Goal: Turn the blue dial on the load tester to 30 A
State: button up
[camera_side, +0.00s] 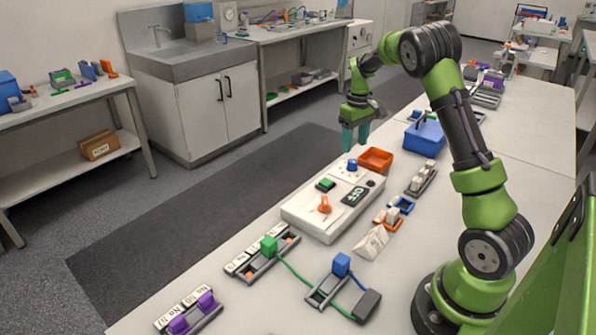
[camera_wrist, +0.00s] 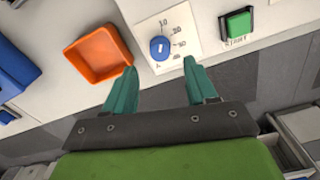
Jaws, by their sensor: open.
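The blue dial (camera_wrist: 159,48) sits on a white scale plate (camera_wrist: 176,22) with printed numbers, 10 and 20 among them, and a letter A. A short white mark shows on the dial; which number it points to is too small to tell. In the side view the dial (camera_side: 352,165) is at the far end of the white load tester (camera_side: 300,212). My gripper (camera_side: 354,146) points down just above the dial, its teal fingers apart. In the wrist view the open, empty fingers (camera_wrist: 159,68) lie on either side of the dial's near edge, apart from it.
A green START button (camera_wrist: 238,24), an orange knob (camera_side: 325,205) and a dark display reading OFF (camera_side: 355,195) are on the tester. An orange tray (camera_side: 376,160) stands close beside the dial, with a blue bin (camera_side: 425,138) beyond. Battery holders and cables lie nearer the front.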

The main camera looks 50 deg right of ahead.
aim_at(353, 161)
notch_tip(353, 161, down, 6)
jog(key=shift+f, duration=0.25)
jog(key=c, duration=1.1)
jog(key=shift+o, duration=0.2)
